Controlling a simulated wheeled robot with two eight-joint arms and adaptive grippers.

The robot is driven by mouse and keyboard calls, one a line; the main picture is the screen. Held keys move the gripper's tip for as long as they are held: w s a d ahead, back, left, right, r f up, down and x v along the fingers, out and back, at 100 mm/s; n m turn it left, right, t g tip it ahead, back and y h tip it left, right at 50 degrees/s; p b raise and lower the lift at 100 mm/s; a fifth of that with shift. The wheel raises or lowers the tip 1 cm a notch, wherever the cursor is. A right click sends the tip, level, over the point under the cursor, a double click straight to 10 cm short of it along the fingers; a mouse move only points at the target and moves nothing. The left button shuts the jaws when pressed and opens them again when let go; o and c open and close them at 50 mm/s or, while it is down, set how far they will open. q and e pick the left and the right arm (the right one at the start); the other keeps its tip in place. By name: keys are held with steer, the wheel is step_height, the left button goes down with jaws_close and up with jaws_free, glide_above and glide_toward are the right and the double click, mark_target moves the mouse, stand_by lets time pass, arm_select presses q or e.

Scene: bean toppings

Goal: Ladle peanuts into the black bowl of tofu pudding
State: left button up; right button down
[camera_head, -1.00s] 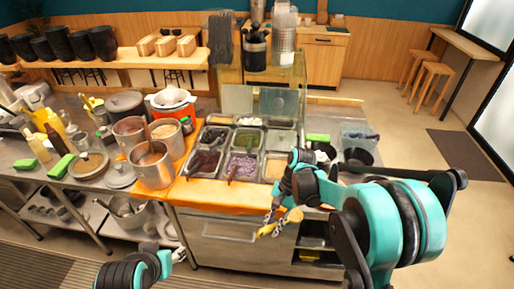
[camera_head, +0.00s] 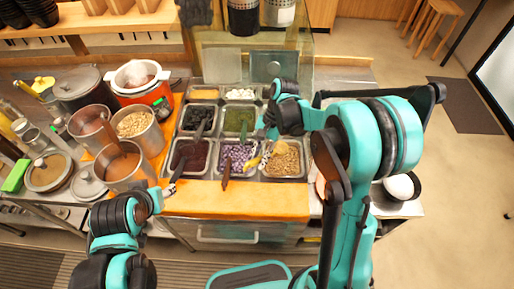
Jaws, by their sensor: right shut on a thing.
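The peanuts (camera_head: 286,160) fill the front right bin of the topping counter. My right gripper (camera_head: 262,152) is over the left part of this bin, shut on a yellow ladle (camera_head: 253,163). The ladle's far end is too small to make out. The black bowl (camera_head: 416,187) with white tofu pudding (camera_head: 399,187) stands at the right end of the counter, partly behind my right arm. My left gripper (camera_head: 172,188) is by the counter's front left edge, left of the bins; its fingers are too small to read.
Bins of purple beans (camera_head: 238,157), dark red beans (camera_head: 190,155) and green beans (camera_head: 238,120) sit beside the peanuts, several with dark handles sticking out. Steel pots (camera_head: 122,165) stand left. An orange board (camera_head: 240,198) along the front is mostly clear.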

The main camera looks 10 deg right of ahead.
steer(key=b, duration=0.6)
glide_above(263, 174)
steer(key=a, duration=0.1)
steer(key=shift+y, duration=0.3)
steer(key=f, duration=0.4)
steer(key=s+f, duration=0.1)
steer(key=f, duration=0.2)
steer(key=shift+a+f, duration=0.1)
steer(key=shift+a, duration=0.05)
steer(key=shift+w+d+f+h, duration=0.25)
steer(key=shift+d+f, duration=0.1)
steer(key=shift+f, duration=0.15)
steer(key=shift+w+d+f+h, duration=0.25)
steer(key=shift+d+f, duration=0.05)
steer(key=shift+f, duration=0.2)
steer(key=shift+w+d+f+t+h, duration=0.3)
steer(key=shift+w+d+t, duration=0.1)
steer(key=shift+d, duration=0.1)
steer(key=shift+d+f, duration=0.1)
steer(key=shift+d, duration=0.1)
steer(key=shift+p+v, duration=0.55)
steer(key=shift+v, duration=0.2)
steer(key=shift+s+a+r+p, duration=0.1)
steer(key=shift+a+r+p, duration=0.05)
steer(key=shift+r+p, duration=0.9)
steer(key=shift+s+a+r+p, duration=0.15)
steer(key=shift+r+p, duration=0.45)
steer(key=shift+r, duration=0.85)
